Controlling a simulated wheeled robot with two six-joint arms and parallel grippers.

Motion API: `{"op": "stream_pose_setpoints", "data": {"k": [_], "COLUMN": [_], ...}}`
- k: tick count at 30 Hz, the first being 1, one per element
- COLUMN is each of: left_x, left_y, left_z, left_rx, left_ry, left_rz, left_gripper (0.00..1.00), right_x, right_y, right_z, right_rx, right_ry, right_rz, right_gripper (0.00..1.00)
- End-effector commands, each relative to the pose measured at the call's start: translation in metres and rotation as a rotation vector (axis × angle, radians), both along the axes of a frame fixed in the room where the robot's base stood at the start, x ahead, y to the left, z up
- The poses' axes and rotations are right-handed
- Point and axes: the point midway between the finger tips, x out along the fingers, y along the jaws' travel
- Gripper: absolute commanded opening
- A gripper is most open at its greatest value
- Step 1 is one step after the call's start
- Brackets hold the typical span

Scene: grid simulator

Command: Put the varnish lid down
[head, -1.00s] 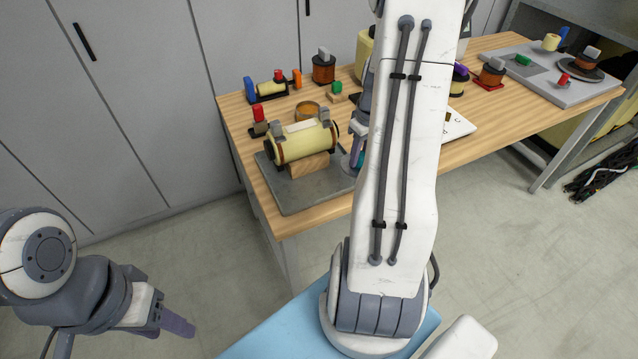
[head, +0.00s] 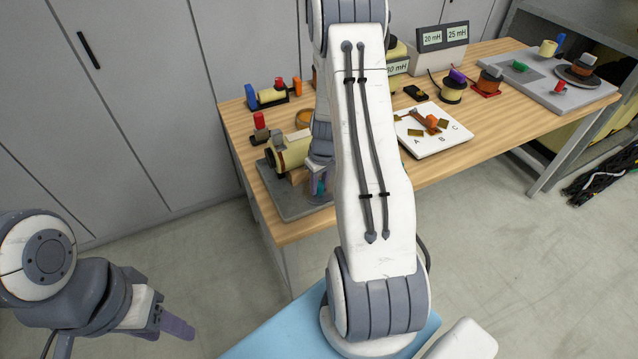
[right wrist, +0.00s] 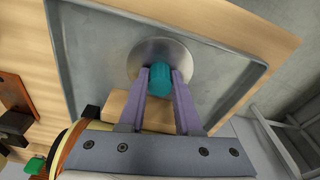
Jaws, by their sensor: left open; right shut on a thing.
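The varnish lid (right wrist: 178,47) is a round grey metal disc with a teal knob (right wrist: 158,84). My right gripper (right wrist: 159,75) is shut on the knob in the right wrist view. The disc is over the grey tray (right wrist: 95,55); I cannot tell whether it touches the tray floor. In the head view my right gripper (head: 318,184) is low at the right part of the tray (head: 291,208), and my arm and fingers mostly hide the lid. My left gripper (head: 176,324) is open and empty, off the table at lower left.
A cream coil (head: 289,152) lies on a wooden block in the tray, close beside my right gripper. A white lettered board (head: 427,144) with small parts is to the right. Several coils and a display box (head: 442,40) stand behind. Bare table (head: 480,127) lies right of the board.

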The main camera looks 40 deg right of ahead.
Motion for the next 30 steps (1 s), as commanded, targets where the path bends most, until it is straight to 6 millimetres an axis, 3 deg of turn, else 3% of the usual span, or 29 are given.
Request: {"op": "stream_pose_setpoints", "data": {"k": [8, 9, 11, 23, 30], "left_x": [0.000, 0.000, 0.000, 0.000, 0.000], "left_y": [0.000, 0.000, 0.000, 0.000, 0.000], "left_z": [-0.005, -0.004, -0.003, 0.002, -0.003], "left_rx": [0.000, 0.000, 0.000, 0.000, 0.000], "left_ry": [0.000, 0.000, 0.000, 0.000, 0.000], "left_rz": [0.000, 0.000, 0.000, 0.000, 0.000], "left_gripper": [0.50, 0.50, 0.50, 0.50, 0.50], "right_x": [0.000, 0.000, 0.000, 0.000, -0.004], "right_y": [0.000, 0.000, 0.000, 0.000, -0.001], "right_z": [-0.004, -0.003, -0.002, 0.003, 0.042], "right_rx": [0.000, 0.000, 0.000, 0.000, -0.003], "right_ry": [0.000, 0.000, 0.000, 0.000, -0.006], "right_rz": [0.000, 0.000, 0.000, 0.000, -0.001], "right_gripper": [0.00, 0.40, 0.62, 0.62, 0.62]}}
